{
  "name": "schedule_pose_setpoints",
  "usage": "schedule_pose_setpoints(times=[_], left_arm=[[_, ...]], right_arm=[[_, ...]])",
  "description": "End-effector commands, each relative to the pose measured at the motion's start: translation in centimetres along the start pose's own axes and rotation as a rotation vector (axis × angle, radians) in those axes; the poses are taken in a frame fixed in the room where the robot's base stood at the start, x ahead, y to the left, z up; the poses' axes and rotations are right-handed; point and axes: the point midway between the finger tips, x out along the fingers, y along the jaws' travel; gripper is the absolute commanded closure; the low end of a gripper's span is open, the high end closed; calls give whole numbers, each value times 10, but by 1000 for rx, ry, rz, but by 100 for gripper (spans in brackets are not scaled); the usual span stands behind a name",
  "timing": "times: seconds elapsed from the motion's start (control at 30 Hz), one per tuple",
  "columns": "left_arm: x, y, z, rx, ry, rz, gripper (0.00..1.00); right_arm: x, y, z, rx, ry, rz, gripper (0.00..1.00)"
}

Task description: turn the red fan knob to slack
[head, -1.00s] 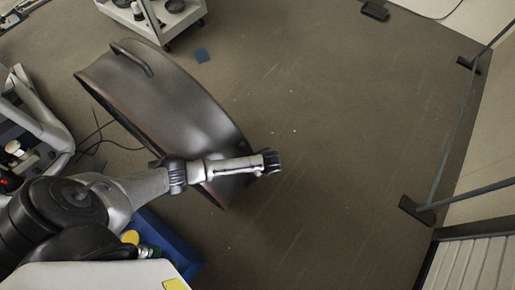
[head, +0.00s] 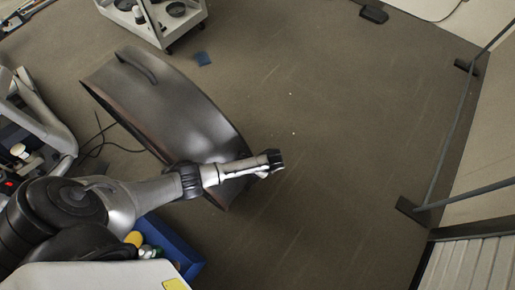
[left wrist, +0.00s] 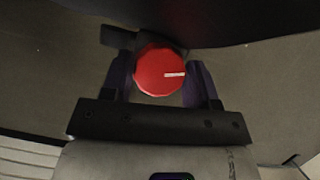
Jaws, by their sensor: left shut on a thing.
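The red fan knob (left wrist: 158,70) shows in the left wrist view as a round red disc with ridged sides. A short white mark on its face points to the right. My left gripper (left wrist: 161,80) is shut on it, with one dark finger on each side. The dark metal fan housing (head: 165,95), with a handle on top, stands on the floor in the head view. My left gripper (head: 274,160) is at its near right end there, and the knob cannot be made out in that view. My right gripper is out of view.
A blue bin (head: 178,248) with small items stands below my left arm. Open floor lies to the right, up to a metal frame (head: 452,130).

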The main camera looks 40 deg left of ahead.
Motion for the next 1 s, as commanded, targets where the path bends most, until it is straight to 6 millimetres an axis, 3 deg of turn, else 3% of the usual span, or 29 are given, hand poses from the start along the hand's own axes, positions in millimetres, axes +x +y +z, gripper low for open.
schedule_pose_setpoints(times=[0.4, 0.9, 0.93, 1.0], left_arm=[[0, -1, 0, -148, 1, 62, 69], [0, -1, 0, -163, 0, 67, 69], [0, -1, 0, -162, 1, 67, 43], [0, -1, 0, -162, 0, 67, 36]], right_arm=[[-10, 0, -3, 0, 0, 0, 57], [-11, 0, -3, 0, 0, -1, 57], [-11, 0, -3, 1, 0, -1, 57], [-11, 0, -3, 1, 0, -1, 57]])
